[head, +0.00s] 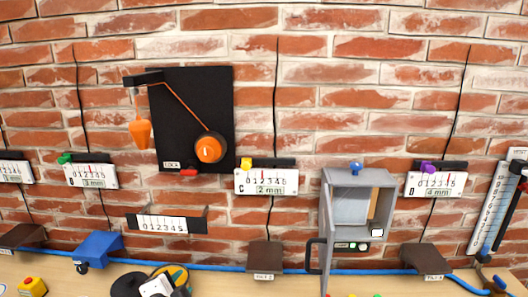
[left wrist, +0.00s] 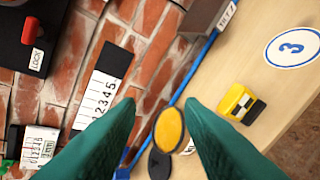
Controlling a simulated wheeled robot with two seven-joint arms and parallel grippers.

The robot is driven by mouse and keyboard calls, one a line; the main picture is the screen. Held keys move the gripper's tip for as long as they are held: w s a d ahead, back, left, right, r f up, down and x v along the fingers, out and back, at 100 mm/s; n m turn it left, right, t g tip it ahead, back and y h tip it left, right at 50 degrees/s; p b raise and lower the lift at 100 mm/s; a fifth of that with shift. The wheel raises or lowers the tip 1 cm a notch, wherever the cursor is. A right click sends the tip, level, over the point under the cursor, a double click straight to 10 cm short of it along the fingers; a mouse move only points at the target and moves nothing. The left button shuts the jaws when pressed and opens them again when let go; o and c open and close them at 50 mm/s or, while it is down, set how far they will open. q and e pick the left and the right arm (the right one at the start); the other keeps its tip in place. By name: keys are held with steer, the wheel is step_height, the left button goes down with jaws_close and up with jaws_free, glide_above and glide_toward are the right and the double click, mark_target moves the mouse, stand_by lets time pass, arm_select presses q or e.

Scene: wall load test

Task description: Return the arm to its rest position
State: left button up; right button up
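My left gripper (left wrist: 162,104) shows in the left wrist view as two dark green fingers, spread apart with nothing held between them. My right gripper is not in view.
The brick wall carries a black panel (head: 213,105) with an orange arm and weight, several scales and a grey box (head: 358,205). Brown and blue blocks and a blue cable (head: 215,268) line the table's back. A yellow block (left wrist: 238,104) lies on the table.

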arm_select(q)
steer(key=s+f+n+g, duration=0.3)
steer(key=s+f+n, duration=0.15)
steer(key=s, duration=0.55)
steer(key=s+f+n+g, duration=0.35)
steer(key=s+f, duration=0.25)
steer(key=s, duration=0.4)
steer(key=s+f+n+g, duration=0.3)
steer(key=s+f, duration=0.3)
steer(key=s, duration=0.4)
step_height(320, 180, down, 25)
steer(key=g+b, duration=0.1)
steer(key=b, duration=0.1)
steer(key=s+a+f+g, duration=0.1)
steer(key=s+f, duration=0.7)
steer(key=f, duration=0.2)
steer(key=s+a+f+m+b, duration=0.1)
steer(key=s+a+f, duration=0.1)
steer(key=s+f, duration=0.7)
steer(key=shift+a+f+g, duration=0.3)
steer(key=shift+f+g, duration=0.05)
